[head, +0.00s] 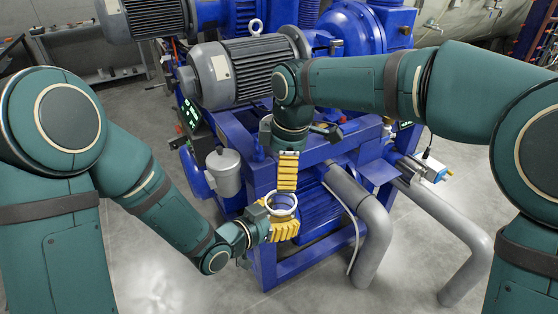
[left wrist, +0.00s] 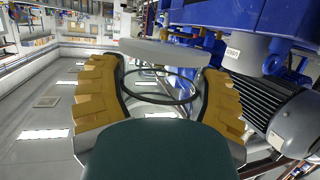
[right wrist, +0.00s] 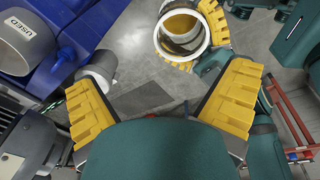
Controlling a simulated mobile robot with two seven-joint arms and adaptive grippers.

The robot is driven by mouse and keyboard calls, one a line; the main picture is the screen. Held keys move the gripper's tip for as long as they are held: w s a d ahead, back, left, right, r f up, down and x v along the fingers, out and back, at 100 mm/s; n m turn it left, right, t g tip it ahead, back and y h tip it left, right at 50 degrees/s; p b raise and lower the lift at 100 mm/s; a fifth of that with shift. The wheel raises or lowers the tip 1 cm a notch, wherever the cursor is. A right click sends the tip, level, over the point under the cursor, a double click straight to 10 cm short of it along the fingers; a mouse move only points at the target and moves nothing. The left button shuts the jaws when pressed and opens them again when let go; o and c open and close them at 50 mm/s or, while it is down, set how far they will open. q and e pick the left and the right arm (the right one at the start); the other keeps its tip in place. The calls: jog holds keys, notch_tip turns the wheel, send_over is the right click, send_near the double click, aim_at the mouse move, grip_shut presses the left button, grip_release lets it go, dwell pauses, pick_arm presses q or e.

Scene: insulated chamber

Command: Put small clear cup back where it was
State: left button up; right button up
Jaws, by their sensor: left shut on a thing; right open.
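The small clear cup shows in the head view as a pale ring (head: 294,205) at the yellow fingers of my left gripper (head: 281,220). In the left wrist view the see-through cup (left wrist: 161,99) is between the two fingers of my left gripper (left wrist: 160,90), which are shut on it. The right wrist view shows its round rim (right wrist: 162,37), with yellow finger pads seen through and beside it. My right gripper (head: 287,160) hangs just above the cup in the head view. In the right wrist view my right gripper (right wrist: 171,92) is open and empty, apart from the cup.
A blue machine frame (head: 262,262) with a grey motor (head: 246,72) stands behind both grippers. A grey lidded pot (head: 224,172) is left of them. Thick grey pipes (head: 374,235) are to the right. The floor (head: 165,265) at the lower left is clear.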

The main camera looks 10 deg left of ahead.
aim_at(279, 203)
jog(key=shift+g+h, duration=0.4)
jog(key=shift+h, duration=0.3)
jog(key=f, duration=0.3)
jog(key=s+f, duration=0.1)
jog(key=f, duration=0.2)
jog(key=s+f, duration=0.1)
jog(key=f, duration=0.2)
jog(key=shift+a+f, duration=0.25)
jog(key=shift+a, duration=0.1)
jog(key=shift+w, duration=0.1)
jog(key=c, duration=0.9)
jog(key=shift+c, duration=0.3)
pick_arm(q)
jog(key=shift+d+r, duration=0.1)
jog(key=shift+d, duration=0.05)
pick_arm(e)
jog(key=shift+c, duration=0.9)
pick_arm(q)
jog(key=o, duration=1.3)
jog(key=shift+c, duration=0.2)
pick_arm(e)
jog(key=shift+c, duration=0.4)
